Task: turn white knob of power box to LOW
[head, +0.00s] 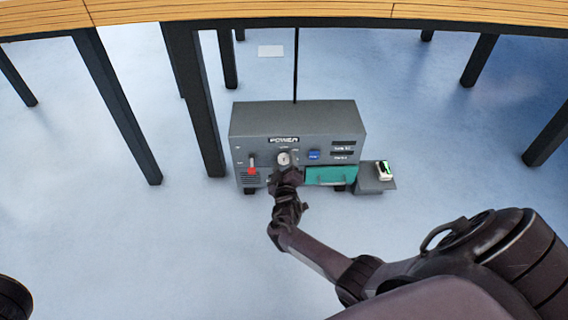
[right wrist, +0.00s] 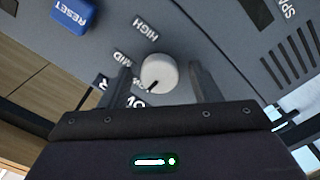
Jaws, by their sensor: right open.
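The grey power box (head: 298,117) stands on the floor below the table. Its white knob (head: 284,158) is on the front, under the POWER label. In the right wrist view, the white knob (right wrist: 159,72) has a dark mark near its lower edge, toward a partly hidden label that looks like LO. The MID and HIGH labels sit to its left and upper left. My right gripper (head: 284,172) is at the box front; in the right wrist view its open fingers (right wrist: 162,76) are on either side of the knob, with visible gaps. My left gripper is not in view.
A red switch (head: 252,168) is left of the knob; a blue reset button (head: 314,155) and a green panel (head: 330,175) are right. A small device (head: 384,170) sits on a side shelf. Table legs (head: 200,110) stand left; the floor in front is clear.

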